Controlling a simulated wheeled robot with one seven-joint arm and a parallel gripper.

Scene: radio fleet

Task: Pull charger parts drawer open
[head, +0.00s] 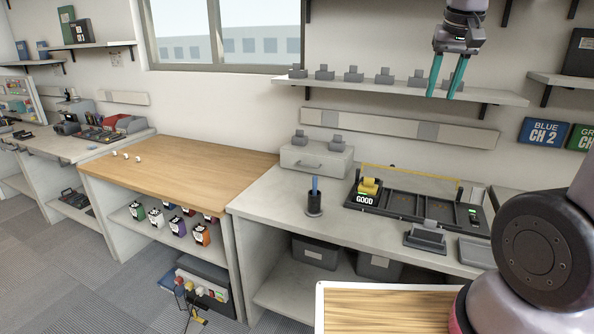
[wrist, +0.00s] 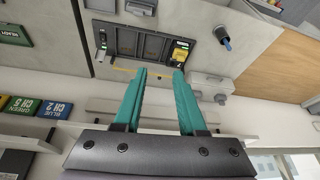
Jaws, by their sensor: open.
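The likely charger parts drawer is a light grey box unit (head: 312,161) with a front handle, standing shut on the grey counter (head: 265,192) against the wall. My gripper (head: 442,94) is open and empty, pointing down, high in front of the wall shelf. It is above and to the right of the drawer unit, well apart from it. In the wrist view its teal fingers (wrist: 159,73) are spread.
A wall shelf (head: 475,96) with several small chargers lies close to my gripper. The wooden counter (head: 190,168) at left is mostly clear.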

